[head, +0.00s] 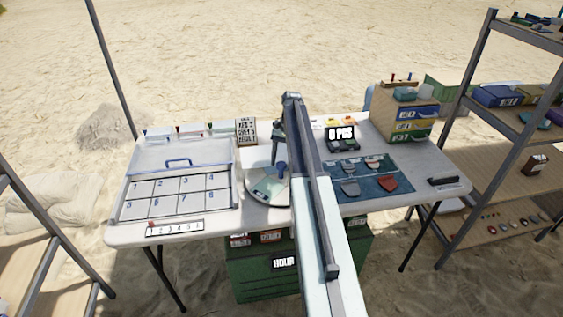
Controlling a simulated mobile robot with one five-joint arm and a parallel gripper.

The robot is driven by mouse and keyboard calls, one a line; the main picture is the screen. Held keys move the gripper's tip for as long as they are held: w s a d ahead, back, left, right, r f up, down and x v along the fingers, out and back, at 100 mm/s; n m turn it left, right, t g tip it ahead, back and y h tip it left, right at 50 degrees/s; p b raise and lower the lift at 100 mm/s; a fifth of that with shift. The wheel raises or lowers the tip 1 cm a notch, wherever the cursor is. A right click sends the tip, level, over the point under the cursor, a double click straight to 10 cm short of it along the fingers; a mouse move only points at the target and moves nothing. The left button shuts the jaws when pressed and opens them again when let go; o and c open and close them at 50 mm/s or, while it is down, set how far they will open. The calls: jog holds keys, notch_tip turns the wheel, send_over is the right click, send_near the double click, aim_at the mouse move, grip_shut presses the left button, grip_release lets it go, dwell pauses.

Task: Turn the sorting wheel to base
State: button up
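The sorting wheel (254,197) is a round pale disc on the white table, left of my arm. A blue knob (282,168) stands up near its upper right, and coloured sectors show on its top. My arm covers its right side, and I cannot read which sector is set. My gripper (278,148) seems to be at the far end of the arm, above and behind the wheel. It is dark and small, and its fingers are not clear. I cannot tell if it touches the knob.
A numbered tray (178,214) with a clear lid lies left of the wheel. A blue mat (405,178) with several sherds lies right of my arm. A "0 PCS" device (342,145) and a drawer box (385,130) stand behind. Shelves flank the table; a green chest (262,287) sits below.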

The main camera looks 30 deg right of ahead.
jog(key=shift+w, duration=0.1)
jog(key=shift+r, duration=0.25)
jog(key=p+v, duration=0.7)
jog(key=shift+w+r, duration=0.1)
